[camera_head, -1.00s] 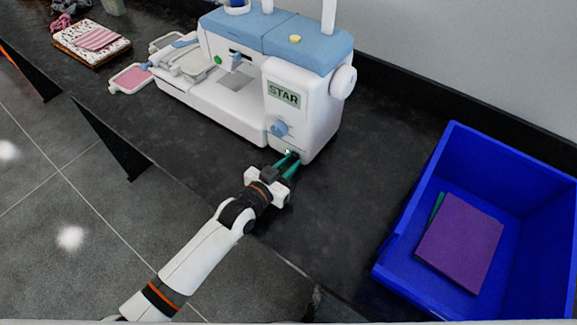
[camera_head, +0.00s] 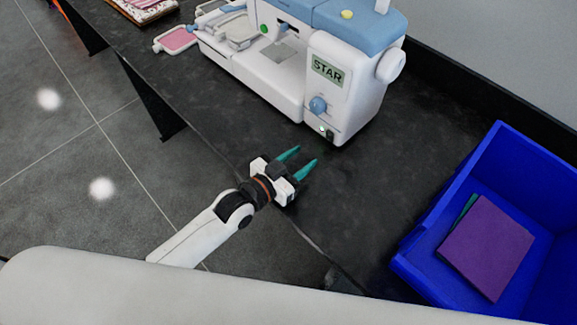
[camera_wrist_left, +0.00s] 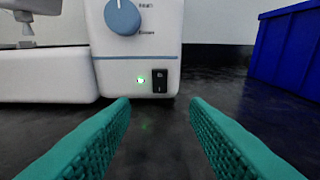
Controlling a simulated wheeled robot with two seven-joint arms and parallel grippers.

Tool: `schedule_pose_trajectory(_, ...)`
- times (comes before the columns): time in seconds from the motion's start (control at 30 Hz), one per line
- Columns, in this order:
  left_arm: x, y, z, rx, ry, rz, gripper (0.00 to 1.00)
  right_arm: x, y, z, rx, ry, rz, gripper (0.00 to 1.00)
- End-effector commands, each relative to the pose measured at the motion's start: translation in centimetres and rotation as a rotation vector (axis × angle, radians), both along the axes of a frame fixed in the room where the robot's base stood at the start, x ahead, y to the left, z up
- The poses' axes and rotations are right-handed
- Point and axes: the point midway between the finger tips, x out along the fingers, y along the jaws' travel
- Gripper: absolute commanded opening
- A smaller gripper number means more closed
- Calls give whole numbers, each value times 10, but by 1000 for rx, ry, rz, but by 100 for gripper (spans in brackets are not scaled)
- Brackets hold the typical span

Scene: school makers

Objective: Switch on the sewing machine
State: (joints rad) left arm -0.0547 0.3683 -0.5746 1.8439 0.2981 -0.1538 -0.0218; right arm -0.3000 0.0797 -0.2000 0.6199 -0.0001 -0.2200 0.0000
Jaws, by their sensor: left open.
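The white and blue sewing machine (camera_head: 345,95) stands on the dark counter, with a "STAR" label and a blue dial (camera_head: 318,105) on its front. In the left wrist view, a black rocker switch (camera_wrist_left: 159,81) sits low on the front, beside a lit green light (camera_wrist_left: 141,80). My left gripper (camera_head: 303,156) is open and empty, just in front of the machine and apart from it. In the left wrist view its teal fingers (camera_wrist_left: 160,115) are spread to either side below the switch. My right gripper is not in view.
Embroidery hoops (camera_head: 178,40) lie left of the machine. The counter between my left gripper and the machine is clear.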

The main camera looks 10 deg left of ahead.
Motion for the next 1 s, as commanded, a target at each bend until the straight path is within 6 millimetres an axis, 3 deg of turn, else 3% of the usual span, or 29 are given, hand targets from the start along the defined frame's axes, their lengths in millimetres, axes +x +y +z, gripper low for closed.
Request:
schedule_pose_trajectory(0.1, -18, 13, 2, 2, 1, 0, 42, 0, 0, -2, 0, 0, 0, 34)
schedule_pose_trajectory(0.3, -32, 24, 5, 2, -1, 1, 42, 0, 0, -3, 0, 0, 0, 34)
schedule_pose_trajectory(1.0, -33, 25, 5, 1, -1, 1, 42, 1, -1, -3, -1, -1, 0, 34)
